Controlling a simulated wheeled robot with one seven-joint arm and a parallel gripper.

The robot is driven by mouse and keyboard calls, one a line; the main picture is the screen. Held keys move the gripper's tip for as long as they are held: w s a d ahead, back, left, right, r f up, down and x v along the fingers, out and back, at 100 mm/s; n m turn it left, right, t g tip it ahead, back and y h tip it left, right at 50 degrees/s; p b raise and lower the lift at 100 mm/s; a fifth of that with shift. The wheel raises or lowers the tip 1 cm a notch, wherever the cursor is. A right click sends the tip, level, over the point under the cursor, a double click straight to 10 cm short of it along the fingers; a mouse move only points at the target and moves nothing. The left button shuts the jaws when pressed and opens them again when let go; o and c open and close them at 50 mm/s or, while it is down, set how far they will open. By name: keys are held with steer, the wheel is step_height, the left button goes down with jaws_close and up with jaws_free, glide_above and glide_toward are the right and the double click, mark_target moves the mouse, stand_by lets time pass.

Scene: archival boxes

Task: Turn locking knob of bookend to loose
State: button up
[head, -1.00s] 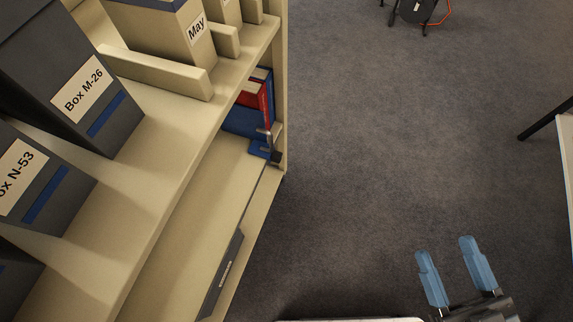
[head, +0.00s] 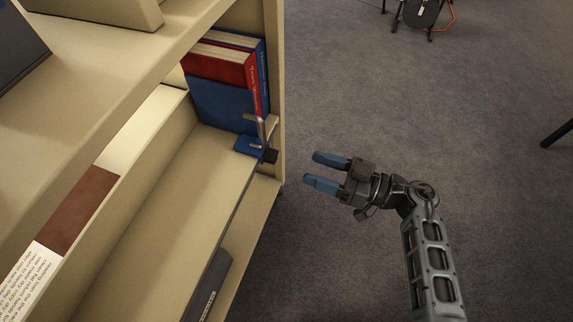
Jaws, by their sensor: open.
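The blue bookend (head: 247,144) stands on the shelf near its right end, against several red and blue books (head: 224,85). Its locking knob, a small black piece (head: 270,156), shows at the bookend's lower right, by the shelf's front edge. The knob's exact setting is too small to tell.
The beige shelf unit (head: 170,215) fills the left side, with an upright end panel (head: 275,60) just right of the books. A dark box (head: 208,285) sits on a lower level. Open carpet (head: 420,120) lies to the right. A black and orange object (head: 420,15) stands far back.

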mark_target(277, 157)
steer(key=b+x, duration=0.2)
steer(key=x, duration=0.6)
steer(key=shift+w+a+f, duration=0.1)
steer(key=shift+a+f, duration=0.1)
steer(key=c, duration=1)
